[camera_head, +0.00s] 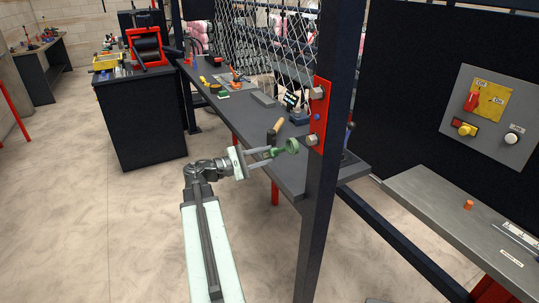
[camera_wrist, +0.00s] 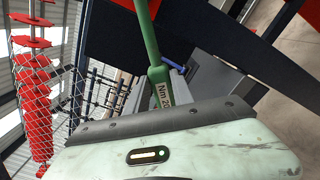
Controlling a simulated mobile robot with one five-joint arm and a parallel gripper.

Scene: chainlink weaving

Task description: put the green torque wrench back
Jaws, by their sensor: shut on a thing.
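The green torque wrench (camera_head: 292,146) is in my gripper (camera_head: 267,157). In the head view its round green end points right, beside the dark post and above the near end of the dark workbench (camera_head: 289,180).
A dark post (camera_head: 330,120) with a red bolted plate (camera_head: 320,112) stands just right of the wrench. A wooden-handled hammer (camera_head: 275,130) lies on the bench behind it. Chainlink mesh (camera_head: 280,40) hangs above. A grey table (camera_head: 440,205) stands right; open floor lies left.

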